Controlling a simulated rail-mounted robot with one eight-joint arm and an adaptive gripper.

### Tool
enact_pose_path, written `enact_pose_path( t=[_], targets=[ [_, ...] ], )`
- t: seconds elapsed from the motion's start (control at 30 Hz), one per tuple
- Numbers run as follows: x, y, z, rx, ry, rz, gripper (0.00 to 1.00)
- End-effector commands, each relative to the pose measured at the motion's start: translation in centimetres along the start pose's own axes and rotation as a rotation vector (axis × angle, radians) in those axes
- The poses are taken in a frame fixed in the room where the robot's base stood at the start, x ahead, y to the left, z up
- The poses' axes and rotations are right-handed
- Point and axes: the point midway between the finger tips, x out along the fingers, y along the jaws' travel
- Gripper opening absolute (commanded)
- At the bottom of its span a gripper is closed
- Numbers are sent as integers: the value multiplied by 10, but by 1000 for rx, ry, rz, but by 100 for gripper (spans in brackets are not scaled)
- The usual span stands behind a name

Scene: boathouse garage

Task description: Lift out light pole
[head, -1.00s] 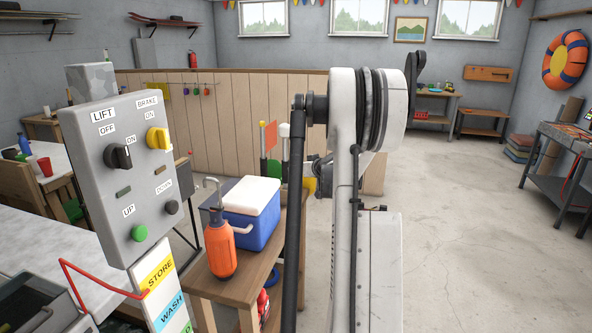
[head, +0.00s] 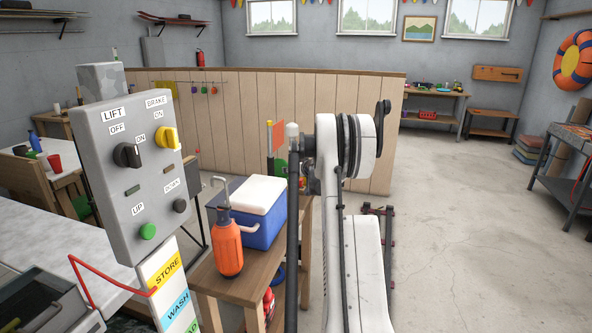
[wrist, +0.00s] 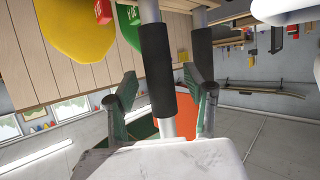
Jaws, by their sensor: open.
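In the head view a pole with a rounded white top (head: 292,130) stands behind the wooden bench, close to my arm. An orange flag (head: 278,137) on a yellow-topped pole is just left of it. My gripper is hidden behind my arm there. In the wrist view my gripper (wrist: 160,82) is open, with one finger on each side of a pole with a black sleeve (wrist: 156,75). A second black-sleeved pole (wrist: 202,62) is beside it, near the right finger. I cannot tell which of these is the light pole. The orange flag (wrist: 180,135) shows behind the fingers.
A blue cooler with white lid (head: 265,210) and an orange sprayer (head: 228,248) stand on the bench (head: 210,280). A grey lift control box (head: 130,170) is at left. A wood-panelled partition (head: 245,110) is behind the poles. The floor at right is clear.

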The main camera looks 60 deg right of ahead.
Motion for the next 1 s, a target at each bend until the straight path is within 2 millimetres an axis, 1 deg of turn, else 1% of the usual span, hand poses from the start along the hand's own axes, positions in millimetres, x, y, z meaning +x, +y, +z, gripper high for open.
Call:
enact_pose_path(
  t=[0.1, 0.37, 0.7, 0.73, 1.0],
  targets=[
    [4, 0, 0, 0, 0, 0, 47],
    [4, 0, 0, 0, 0, 0, 47],
    [4, 0, 0, 0, 0, -1, 2],
    [4, 0, 0, 0, 0, -1, 0],
    [3, 0, -3, 0, 0, 0, 0]
  ],
)
